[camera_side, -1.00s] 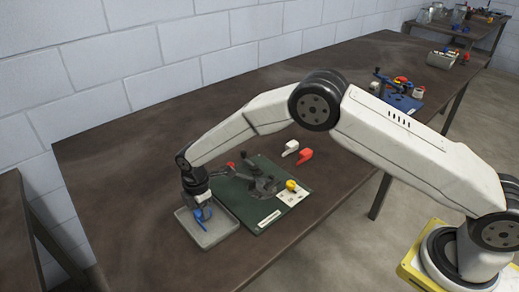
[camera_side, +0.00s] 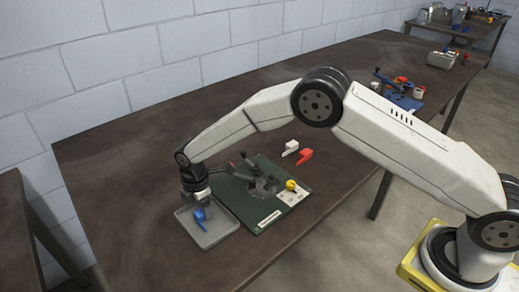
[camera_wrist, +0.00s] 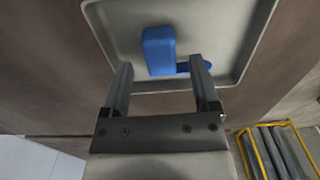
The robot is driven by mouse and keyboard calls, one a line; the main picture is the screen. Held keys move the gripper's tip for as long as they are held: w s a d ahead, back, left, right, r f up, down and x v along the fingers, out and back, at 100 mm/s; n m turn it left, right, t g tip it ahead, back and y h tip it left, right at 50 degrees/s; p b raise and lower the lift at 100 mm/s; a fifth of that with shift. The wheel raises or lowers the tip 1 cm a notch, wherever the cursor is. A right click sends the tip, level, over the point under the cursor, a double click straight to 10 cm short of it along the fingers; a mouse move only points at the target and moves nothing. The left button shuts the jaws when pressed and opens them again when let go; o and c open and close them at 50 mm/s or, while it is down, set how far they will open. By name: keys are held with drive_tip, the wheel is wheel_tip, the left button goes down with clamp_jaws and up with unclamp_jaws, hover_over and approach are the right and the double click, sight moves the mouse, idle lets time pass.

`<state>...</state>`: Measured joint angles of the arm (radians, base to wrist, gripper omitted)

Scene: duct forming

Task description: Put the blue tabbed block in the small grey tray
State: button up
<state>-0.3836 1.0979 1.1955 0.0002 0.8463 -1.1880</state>
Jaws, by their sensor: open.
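The blue tabbed block (camera_side: 200,215) lies in the small grey tray (camera_side: 229,230), which sits on the brown table. In the wrist view the block (camera_wrist: 158,50) rests on the floor of the tray (camera_wrist: 112,45), its tab (camera_wrist: 190,67) pointing right. My gripper (camera_side: 197,202) is right above the tray in the side view. In the wrist view my gripper (camera_wrist: 160,76) has its two fingers spread wide, with the block between and just beyond the tips. I see no finger clearly touching the block.
A dark green board (camera_side: 238,200) with a clamp fixture (camera_side: 264,186) and a yellow knob (camera_side: 291,185) is right of the tray. White (camera_side: 291,147) and red (camera_side: 305,155) tabbed blocks lie behind it. The table left of the tray is clear.

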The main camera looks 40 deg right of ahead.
wheel_tip(320, 180, up, 11)
idle(0.5)
idle(0.3)
drive_tip(key=s+d+r+m+t, duration=0.1)
drive_tip(key=s+d+r+m, duration=0.3)
drive_tip(key=s+d+m, duration=0.75)
drive_tip(key=s+d+f+m+t, duration=0.1)
drive_tip(key=s+d+m, duration=0.5)
drive_tip(key=s+d, duration=0.4)
drive_tip(key=s, duration=0.3)
drive_tip(key=shift+s+f+t, duration=0.15)
drive_tip(key=shift+s+t, duration=0.05)
drive_tip(key=shift+t, duration=0.1)
drive_tip(key=shift+m, duration=0.25)
